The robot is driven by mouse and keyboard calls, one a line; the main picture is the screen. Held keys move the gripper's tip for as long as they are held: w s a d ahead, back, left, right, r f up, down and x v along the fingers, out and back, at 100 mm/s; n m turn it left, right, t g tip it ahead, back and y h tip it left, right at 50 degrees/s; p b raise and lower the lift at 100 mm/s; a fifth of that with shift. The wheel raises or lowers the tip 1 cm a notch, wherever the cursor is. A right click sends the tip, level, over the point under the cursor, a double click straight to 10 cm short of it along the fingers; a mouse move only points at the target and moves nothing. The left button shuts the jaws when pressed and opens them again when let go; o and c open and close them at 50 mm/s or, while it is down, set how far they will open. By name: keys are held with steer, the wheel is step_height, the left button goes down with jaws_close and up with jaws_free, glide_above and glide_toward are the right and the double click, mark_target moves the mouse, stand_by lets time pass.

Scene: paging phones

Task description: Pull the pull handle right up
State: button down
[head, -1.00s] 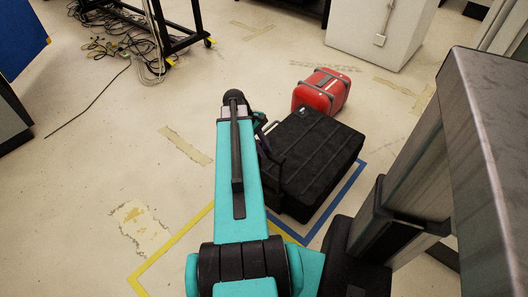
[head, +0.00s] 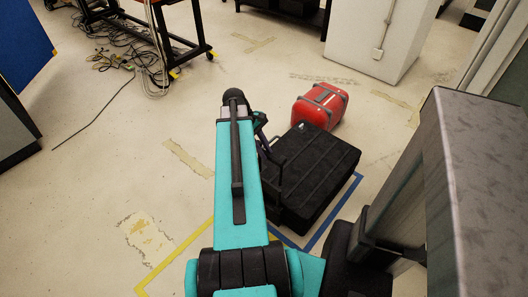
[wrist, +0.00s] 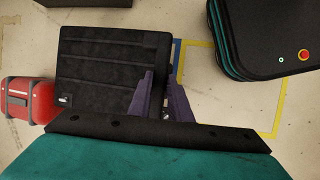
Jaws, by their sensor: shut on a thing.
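The black suitcase (head: 315,165) stands on the floor to the right of my arm. Its dark pull handle (head: 273,160) shows as a thin bar at the suitcase's left side, next to my arm. My gripper (wrist: 163,80) is shut on the pull handle, its two purple fingers beside the suitcase (wrist: 112,75) in the wrist view. The grasped part of the handle is hidden or too dark to make out there. In the head view my forearm hides most of the gripper.
A red case (head: 320,105) stands close behind the suitcase and also shows at left in the wrist view (wrist: 28,100). Yellow and blue tape (head: 335,212) marks the floor around the suitcase. Cables (head: 125,60) lie by a wheeled rack (head: 165,35).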

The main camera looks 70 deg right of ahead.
steer(key=shift+d+r, duration=0.1)
steer(key=shift+r, duration=0.15)
steer(key=c, duration=1.6)
jaws_free()
steer(key=shift+r, duration=0.1)
steer(key=shift+c, duration=0.2)
steer(key=v, duration=1.3)
steer(key=shift+r, duration=0.3)
steer(key=shift+w, duration=0.15)
